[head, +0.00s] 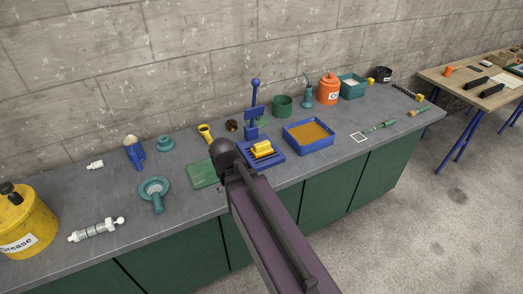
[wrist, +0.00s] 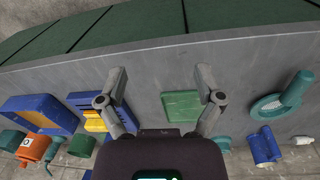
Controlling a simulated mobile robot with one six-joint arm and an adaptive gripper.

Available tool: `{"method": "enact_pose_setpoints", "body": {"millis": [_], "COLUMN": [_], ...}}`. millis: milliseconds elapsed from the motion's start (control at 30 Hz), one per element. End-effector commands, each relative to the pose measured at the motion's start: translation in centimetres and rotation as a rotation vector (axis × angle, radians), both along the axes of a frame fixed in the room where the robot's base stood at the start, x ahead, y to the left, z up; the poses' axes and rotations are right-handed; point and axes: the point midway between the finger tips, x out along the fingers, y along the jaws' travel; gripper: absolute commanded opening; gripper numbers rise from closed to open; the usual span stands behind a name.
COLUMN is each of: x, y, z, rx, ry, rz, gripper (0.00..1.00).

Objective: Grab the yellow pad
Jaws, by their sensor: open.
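Yellow pieces (head: 262,149), the only thing fitting the yellow pad, lie on a blue base plate (head: 276,160) at the bench's middle. In the wrist view the yellow (wrist: 97,123) shows at left, beside the left finger and partly covered by it, so its outline is unclear. My gripper (wrist: 162,80) is open and empty above the bench, its fingers wide apart. Bare grey bench and a green mat (wrist: 182,106) show between them. In the head view my arm hides the fingers.
A blue hand press (head: 255,112) rises behind the plate. A blue tray with brown content (head: 285,131) stands to the right. A wall (head: 180,60) closes off the back.

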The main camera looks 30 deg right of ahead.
Motion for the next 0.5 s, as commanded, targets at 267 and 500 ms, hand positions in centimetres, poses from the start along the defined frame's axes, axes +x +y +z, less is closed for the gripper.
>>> {"method": "enact_pose_setpoints", "body": {"millis": [267,500], "x": [6.2,12.4], "y": [-3.3,-6.5], "z": [-2.2,-2.9], "rx": [-0.227,-0.466], "ry": [-0.059,-0.221], "rz": [-0.314,-0.656], "gripper": [0.86,0.86]}}
